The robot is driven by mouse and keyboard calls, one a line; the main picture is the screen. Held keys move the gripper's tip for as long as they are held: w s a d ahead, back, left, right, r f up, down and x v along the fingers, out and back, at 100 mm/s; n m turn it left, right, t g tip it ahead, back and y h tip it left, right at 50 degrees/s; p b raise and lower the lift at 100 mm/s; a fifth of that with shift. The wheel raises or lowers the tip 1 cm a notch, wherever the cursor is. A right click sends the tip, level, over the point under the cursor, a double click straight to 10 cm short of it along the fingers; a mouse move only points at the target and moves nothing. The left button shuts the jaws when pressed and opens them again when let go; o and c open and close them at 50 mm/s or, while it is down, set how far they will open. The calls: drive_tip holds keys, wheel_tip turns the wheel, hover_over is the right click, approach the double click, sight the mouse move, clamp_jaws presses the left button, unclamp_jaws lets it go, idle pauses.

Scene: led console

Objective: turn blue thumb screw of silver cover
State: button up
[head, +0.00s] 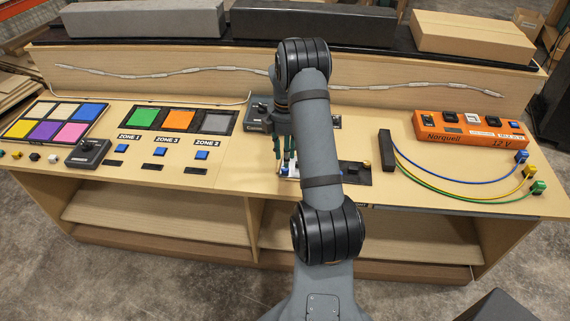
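My gripper (285,160) points down at the middle of the bench, left of my forearm. Its slim fingers reach close to a pale silver-white piece (293,170) low on the bench, which may be the silver cover. A hint of blue shows by the fingertips, but I cannot make out the blue thumb screw. My arm hides much of this spot. I cannot tell whether the fingers touch anything or whether they are open or shut.
A black plate (356,174) shows right of my arm. A black block (387,150) has blue, yellow and green cables running right, near an orange power unit (471,129). Left are zone buttons (160,152), colored panels (180,120) and a black control box (88,153).

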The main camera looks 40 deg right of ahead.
drive_tip(key=shift+f, duration=2.3)
clamp_jaws()
drive_tip(key=shift+w, duration=0.1)
